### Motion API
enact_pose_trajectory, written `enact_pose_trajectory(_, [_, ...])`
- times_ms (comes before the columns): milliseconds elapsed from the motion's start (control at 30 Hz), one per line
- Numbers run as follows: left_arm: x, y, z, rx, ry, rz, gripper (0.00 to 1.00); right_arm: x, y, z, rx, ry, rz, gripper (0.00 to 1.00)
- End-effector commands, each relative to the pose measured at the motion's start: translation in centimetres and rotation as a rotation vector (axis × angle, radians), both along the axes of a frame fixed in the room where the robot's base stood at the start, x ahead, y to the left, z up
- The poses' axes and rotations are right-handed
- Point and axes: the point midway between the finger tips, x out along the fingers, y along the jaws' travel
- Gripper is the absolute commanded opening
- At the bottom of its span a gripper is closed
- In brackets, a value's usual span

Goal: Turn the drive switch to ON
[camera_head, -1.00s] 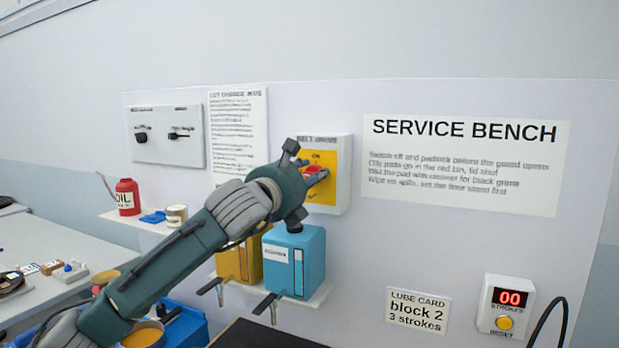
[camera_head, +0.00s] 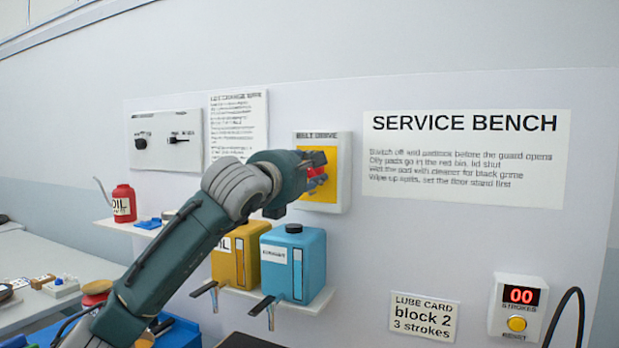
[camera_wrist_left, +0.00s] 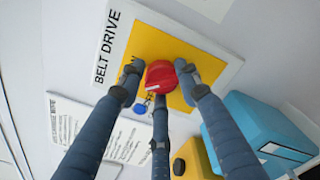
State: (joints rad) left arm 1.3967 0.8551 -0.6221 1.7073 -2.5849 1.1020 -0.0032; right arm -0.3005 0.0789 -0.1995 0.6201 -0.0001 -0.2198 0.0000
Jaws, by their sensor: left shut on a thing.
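The belt drive switch is a red knob (camera_head: 317,177) on a yellow plate (camera_head: 318,198) in a white box (camera_head: 343,165) on the wall. In the left wrist view the red knob (camera_wrist_left: 160,75) sits between the fingers of my left gripper (camera_wrist_left: 160,85), which is shut on it. A white mark shows on the knob's lower left side. The ON and OFF lettering is hidden or too small to read. My right gripper is not in view.
Yellow (camera_head: 228,262) and blue (camera_head: 305,256) containers stand on a shelf just below the switch box. A red oil can (camera_head: 124,203) stands on a shelf at left. A wall panel (camera_head: 166,140) with two black controls is further left. The wall right of the box carries flat signs.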

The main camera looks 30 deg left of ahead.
Motion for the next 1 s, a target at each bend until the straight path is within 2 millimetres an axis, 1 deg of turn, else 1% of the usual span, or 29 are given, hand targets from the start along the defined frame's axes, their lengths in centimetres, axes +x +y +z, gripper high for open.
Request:
enact_pose_trajectory(100, [-0.05, -0.18, 0.07, 0.110, 0.001, -0.004, 0.07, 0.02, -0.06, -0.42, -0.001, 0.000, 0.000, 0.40])
enact_pose_trajectory(400, [-0.03, -0.32, -0.02, 0.391, 0.018, -0.004, 0.07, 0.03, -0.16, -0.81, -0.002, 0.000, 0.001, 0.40])
enact_pose_trajectory(600, [-0.02, -0.34, -0.14, 0.546, 0.029, -0.005, 0.07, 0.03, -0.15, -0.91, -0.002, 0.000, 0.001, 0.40])
enact_pose_trajectory(800, [0.01, -0.41, -0.27, 0.660, 0.037, -0.006, 0.07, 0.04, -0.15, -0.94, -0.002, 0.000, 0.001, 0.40])
enact_pose_trajectory(1000, [0.03, -0.46, -0.35, 0.726, 0.041, -0.007, 0.07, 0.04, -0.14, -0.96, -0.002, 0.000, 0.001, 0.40])
